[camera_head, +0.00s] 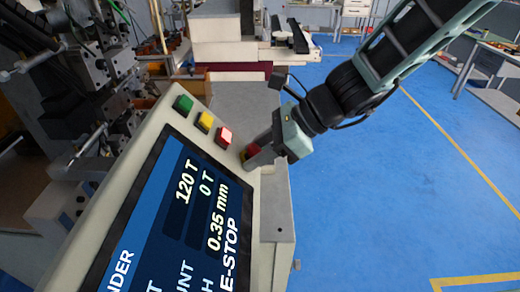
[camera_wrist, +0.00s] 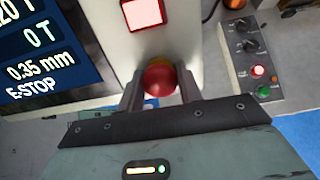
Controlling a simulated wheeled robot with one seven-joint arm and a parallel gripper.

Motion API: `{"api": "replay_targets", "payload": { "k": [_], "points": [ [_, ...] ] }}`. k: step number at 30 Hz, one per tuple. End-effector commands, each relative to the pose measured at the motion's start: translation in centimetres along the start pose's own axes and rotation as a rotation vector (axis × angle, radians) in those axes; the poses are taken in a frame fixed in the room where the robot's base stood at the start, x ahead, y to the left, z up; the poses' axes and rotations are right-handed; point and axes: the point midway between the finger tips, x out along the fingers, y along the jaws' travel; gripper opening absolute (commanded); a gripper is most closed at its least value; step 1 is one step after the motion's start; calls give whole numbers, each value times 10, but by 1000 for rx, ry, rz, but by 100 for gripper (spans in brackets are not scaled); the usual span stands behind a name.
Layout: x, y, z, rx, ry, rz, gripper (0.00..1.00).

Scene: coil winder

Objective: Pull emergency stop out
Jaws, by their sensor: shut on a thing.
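The emergency stop (camera_wrist: 160,79) is a round red button on a yellow base, at the corner of the control panel (camera_head: 160,117). It also shows in the head view (camera_head: 252,151), partly hidden behind my gripper. My gripper (camera_head: 250,162) reaches it from the right. In the wrist view, the two fingers of my gripper (camera_wrist: 160,90) stand on either side of the red button, shut on it. The panel's screen (camera_wrist: 45,50) reads "E-STOP".
Green (camera_head: 183,104), yellow (camera_head: 205,122) and lit red (camera_head: 224,136) square buttons line the panel edge beside the emergency stop. A grey box with knobs (camera_wrist: 250,50) stands to the right in the wrist view. Blue floor (camera_head: 400,200) is clear to the right.

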Motion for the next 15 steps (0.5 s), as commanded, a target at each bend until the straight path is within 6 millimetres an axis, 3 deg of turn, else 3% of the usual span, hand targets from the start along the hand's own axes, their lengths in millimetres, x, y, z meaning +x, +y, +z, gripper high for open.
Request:
{"api": "replay_targets", "payload": {
  "k": [15],
  "points": [
    [-5, 2, 2, -3, -2, 4, 8]
  ]
}}
